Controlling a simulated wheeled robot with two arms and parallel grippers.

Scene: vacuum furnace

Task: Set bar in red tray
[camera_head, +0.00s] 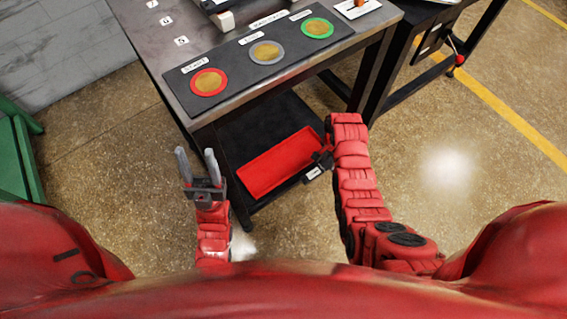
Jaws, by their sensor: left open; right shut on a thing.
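The red tray (275,165) lies on the dark lower shelf under the workbench. Its inside looks empty where I can see it. My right gripper (318,163) is low at the right end of the tray, under the bench edge. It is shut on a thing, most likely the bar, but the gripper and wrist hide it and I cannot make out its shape. I cannot tell whether it touches the tray. My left gripper (196,153) is open and empty, fingers up, left of the shelf and apart from the tray.
The workbench top (175,80) overhangs the shelf. On it a dark mat (240,72) bears red, grey and green ringed discs. A bench leg (237,198) stands between my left gripper and the tray. A second table (425,25) is at the right; open floor lies further right.

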